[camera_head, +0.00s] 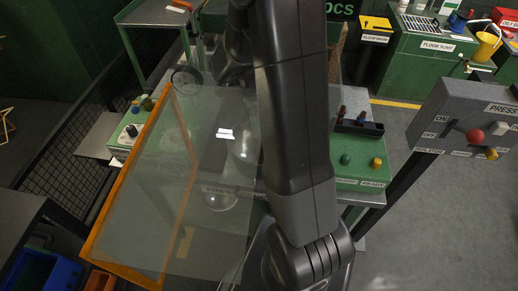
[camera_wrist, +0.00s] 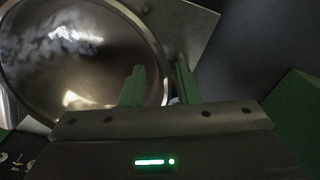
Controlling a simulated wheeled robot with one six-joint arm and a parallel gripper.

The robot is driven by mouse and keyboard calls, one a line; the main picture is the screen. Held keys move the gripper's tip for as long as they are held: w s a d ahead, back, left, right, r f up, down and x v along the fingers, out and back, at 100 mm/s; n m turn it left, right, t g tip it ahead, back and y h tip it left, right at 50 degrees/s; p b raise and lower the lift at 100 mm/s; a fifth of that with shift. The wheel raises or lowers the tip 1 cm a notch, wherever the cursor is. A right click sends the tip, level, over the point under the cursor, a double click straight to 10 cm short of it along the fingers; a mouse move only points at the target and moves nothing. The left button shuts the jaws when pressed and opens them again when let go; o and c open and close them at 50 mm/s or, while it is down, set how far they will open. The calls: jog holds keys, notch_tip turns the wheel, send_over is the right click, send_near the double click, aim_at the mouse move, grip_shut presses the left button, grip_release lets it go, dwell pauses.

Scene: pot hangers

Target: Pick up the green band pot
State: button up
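A round, shiny metal pot (camera_wrist: 60,70) fills the left of the wrist view, seen from above into its open, reflective inside. No green band shows on it, so I cannot tell whether it is the green band pot. My gripper (camera_wrist: 160,85) has two green fingers standing apart. The left finger overlaps the pot's inside, and the right finger is beyond its rim, so the rim passes between them. I see a gap and no clear grip. In the head view my arm hides the gripper. A dark round rim (camera_head: 187,80) shows there behind the clear panel.
A clear panel with an orange edge (camera_head: 150,170) stands left of my arm. Green benches (camera_head: 360,170) with knobs lie behind. A grey press control box (camera_head: 470,120) is at right. A grey plate (camera_wrist: 190,25) lies beyond the pot. Open floor is at lower right.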

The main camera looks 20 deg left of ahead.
grip_shut()
dwell(1.2)
